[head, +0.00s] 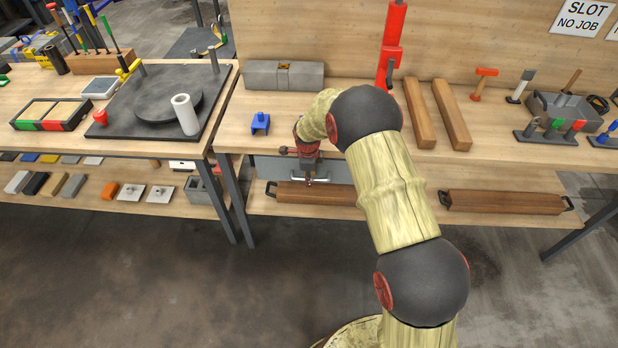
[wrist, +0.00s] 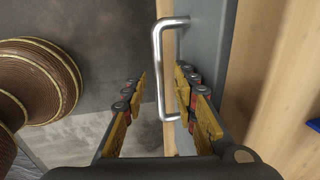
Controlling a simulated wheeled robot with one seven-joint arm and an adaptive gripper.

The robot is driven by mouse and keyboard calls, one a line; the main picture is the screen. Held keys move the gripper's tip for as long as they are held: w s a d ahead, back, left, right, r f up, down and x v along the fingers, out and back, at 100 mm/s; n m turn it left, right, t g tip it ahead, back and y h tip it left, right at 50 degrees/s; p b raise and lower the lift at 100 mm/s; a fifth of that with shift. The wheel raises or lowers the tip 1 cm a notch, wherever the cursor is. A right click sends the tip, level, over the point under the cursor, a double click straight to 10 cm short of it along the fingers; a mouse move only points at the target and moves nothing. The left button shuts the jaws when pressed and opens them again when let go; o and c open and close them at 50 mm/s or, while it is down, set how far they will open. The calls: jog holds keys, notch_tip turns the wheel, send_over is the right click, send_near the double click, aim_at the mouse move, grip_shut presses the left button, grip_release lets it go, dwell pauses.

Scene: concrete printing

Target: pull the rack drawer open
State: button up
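The rack drawer has a grey front (head: 265,166) under the right bench's top, and the front also shows in the wrist view (wrist: 208,45). Its silver bar handle (wrist: 158,65) stands upright in the wrist view; in the head view the handle (head: 338,178) is partly covered by my gripper. My gripper (wrist: 160,78) is open, with one yellow fingertip on each side of the handle bar. The right finger lies between bar and drawer front. Gaps show on both sides of the bar. In the head view my gripper (head: 309,183) points down at the drawer front.
Wooden beams with black handles (head: 300,195) (head: 500,202) lie on the lower shelf, one just below the drawer. The concrete floor (head: 150,275) in front is clear.

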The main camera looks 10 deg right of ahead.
jog(key=shift+c, duration=1.4)
jog(key=c, duration=0.4)
grip_shut()
